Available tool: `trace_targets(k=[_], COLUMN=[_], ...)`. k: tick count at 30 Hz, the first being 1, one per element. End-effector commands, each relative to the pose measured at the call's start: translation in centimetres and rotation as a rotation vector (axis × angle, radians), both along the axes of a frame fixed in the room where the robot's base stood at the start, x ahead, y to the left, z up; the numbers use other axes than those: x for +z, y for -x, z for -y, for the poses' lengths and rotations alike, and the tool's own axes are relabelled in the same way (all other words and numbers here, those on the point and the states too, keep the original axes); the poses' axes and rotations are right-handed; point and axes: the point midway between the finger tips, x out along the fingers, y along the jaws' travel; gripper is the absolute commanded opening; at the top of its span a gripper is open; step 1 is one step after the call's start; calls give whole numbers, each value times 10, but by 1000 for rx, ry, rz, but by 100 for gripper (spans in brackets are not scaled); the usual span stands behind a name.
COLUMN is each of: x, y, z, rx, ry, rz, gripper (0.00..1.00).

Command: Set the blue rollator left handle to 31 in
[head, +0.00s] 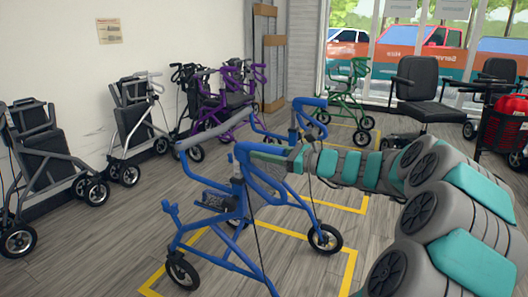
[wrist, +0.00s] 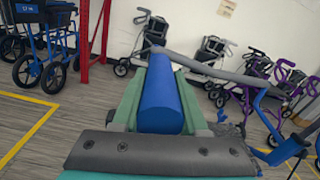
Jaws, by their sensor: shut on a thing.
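The blue rollator (head: 232,238) stands upright in the middle of the head view, its front wheels on the floor. My gripper (head: 290,157) reaches in from the right and is shut on the near blue handle (head: 262,150) at the top of the frame. In the wrist view my gripper (wrist: 158,105) has its green fingers on both sides of the blue handle (wrist: 160,95). The other blue handle (head: 310,102) is farther back, with a grey bar (head: 205,135) across the frame. No height marking is readable; the handle's far end is partly hidden by my gripper.
Yellow floor lines (head: 345,275) surround the rollator. Grey walkers (head: 45,165) and purple rollators (head: 225,105) line the left wall. A green rollator (head: 350,95) and a black chair (head: 420,85) stand behind. A red post (wrist: 95,35) shows in the wrist view. Floor at left front is clear.

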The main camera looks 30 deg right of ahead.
Motion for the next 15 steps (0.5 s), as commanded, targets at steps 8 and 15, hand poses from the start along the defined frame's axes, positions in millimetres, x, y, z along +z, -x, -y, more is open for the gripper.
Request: trace_targets(k=[8, 15], x=[0, 0], y=[0, 0], z=[0, 0], rx=[0, 1], ry=[0, 0], rz=[0, 0], gripper=[0, 0])
